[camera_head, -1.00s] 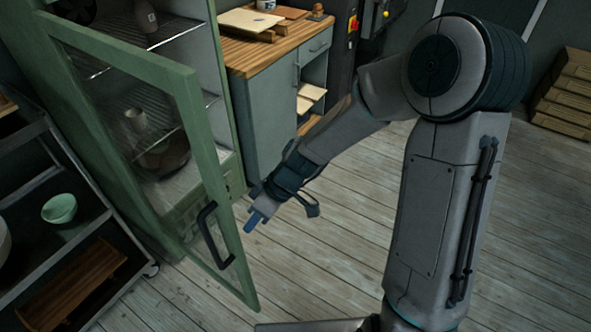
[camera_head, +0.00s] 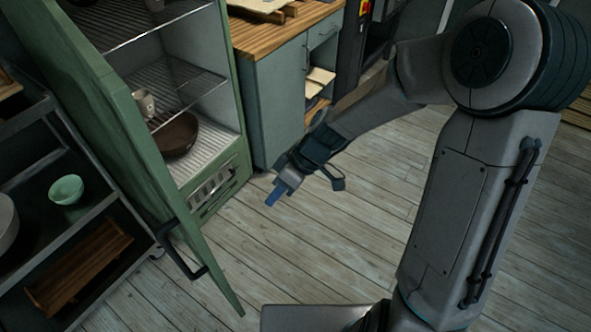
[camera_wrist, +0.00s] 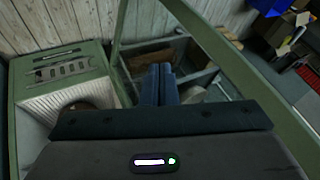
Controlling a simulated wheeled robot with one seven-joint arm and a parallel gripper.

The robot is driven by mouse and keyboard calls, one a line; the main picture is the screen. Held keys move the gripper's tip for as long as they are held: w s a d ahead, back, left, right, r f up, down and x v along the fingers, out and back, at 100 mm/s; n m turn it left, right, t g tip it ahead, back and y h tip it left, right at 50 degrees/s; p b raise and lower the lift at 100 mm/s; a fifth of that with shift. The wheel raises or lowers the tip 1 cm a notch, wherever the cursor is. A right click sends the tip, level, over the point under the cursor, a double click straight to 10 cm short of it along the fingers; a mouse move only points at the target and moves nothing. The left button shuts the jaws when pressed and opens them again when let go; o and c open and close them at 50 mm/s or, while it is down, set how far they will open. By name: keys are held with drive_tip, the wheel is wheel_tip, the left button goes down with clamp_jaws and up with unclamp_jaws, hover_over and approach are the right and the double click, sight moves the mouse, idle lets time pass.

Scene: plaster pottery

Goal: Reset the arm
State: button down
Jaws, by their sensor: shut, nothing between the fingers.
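My gripper (camera_head: 279,192) is in the middle of the head view, pointing down and left above the plank floor. Its blue fingers are together and empty, and they also show in the wrist view (camera_wrist: 158,85). The green cabinet (camera_head: 226,110) stands open to the left of it. The cabinet's door (camera_head: 130,130) is swung out toward the lower left, with a dark handle (camera_head: 185,262). My gripper is apart from the door and handle in the head view.
Inside the cabinet are a brown bowl (camera_head: 178,136) and a small cup (camera_head: 144,103). A dark cart (camera_head: 40,235) with a mint bowl (camera_head: 66,190) stands at the left. A wood-topped workbench (camera_head: 262,40) stands behind. The plank floor (camera_head: 330,240) is clear.

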drive_tip(key=s+v, duration=0.1)
drive_tip(key=v, duration=0.6)
drive_tip(key=shift+s+d+r, duration=0.15)
drive_tip(key=shift+s+r, duration=0.05)
drive_tip(key=shift+r, duration=0.05)
drive_tip(key=s+d+r+m+t+h, duration=0.2)
drive_tip(key=s+d+r+m+h, duration=0.1)
drive_tip(key=s+d+m, duration=0.2)
drive_tip(key=s+d+r+m+t+h, duration=0.3)
drive_tip(key=s+d+m+h, duration=0.1)
drive_tip(key=d+m, duration=0.4)
drive_tip(key=shift+s+d+r+t, duration=0.3)
drive_tip(key=shift+s+d+r, duration=0.1)
drive_tip(key=shift+d, duration=0.75)
